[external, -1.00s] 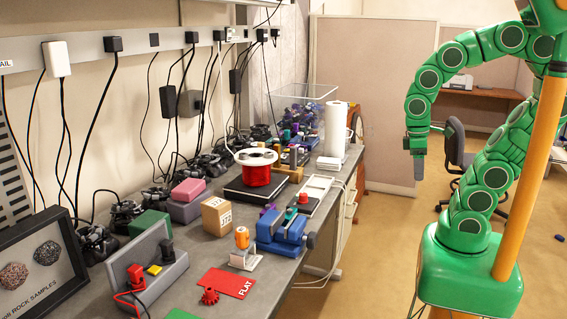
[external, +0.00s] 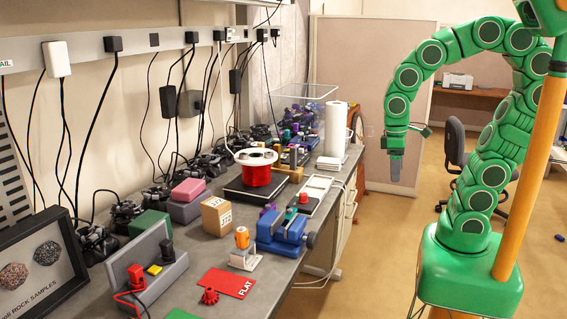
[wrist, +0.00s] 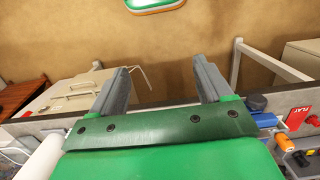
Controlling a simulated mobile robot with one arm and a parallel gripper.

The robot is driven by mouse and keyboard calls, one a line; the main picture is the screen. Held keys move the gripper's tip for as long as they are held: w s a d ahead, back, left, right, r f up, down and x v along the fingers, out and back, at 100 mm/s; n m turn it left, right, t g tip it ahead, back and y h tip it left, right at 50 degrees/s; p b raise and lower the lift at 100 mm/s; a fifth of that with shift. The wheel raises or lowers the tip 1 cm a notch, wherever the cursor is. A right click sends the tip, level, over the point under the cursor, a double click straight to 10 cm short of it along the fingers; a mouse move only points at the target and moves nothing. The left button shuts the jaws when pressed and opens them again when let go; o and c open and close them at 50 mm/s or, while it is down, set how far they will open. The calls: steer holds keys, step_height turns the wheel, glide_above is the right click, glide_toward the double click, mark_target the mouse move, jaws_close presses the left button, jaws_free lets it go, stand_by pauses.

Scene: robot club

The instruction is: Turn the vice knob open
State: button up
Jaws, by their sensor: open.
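A blue bench vice (external: 280,231) stands on the workbench near its right edge. Its dark round knob (external: 311,240) sticks out to the right, past the edge of the bench. My gripper (external: 395,175) hangs pointing down to the right of the bench, above the floor, higher than the knob and apart from it. In the wrist view my gripper (wrist: 165,83) is open, with two grey fingers wide apart and nothing between them. Part of the blue vice and its dark knob (wrist: 256,102) show at the right of that view, beyond the right finger.
A paper towel roll (external: 336,128) stands farther back. The floor between bench and my base is clear.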

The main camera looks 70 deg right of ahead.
steer(key=w+a+f+t, duration=0.1)
steer(key=w+a+f, duration=0.1)
steer(key=w+a, duration=0.9)
steer(key=y, duration=0.1)
glide_above(312, 232)
steer(key=f, duration=0.4)
steer(key=shift+d, duration=0.3)
steer(key=shift+a+f, duration=0.2)
steer(key=shift+f, duration=1.75)
steer(key=shift+a+f, duration=0.15)
steer(key=shift+f, duration=1.8)
steer(key=c, duration=1)
steer(key=shift+c, duration=0.2)
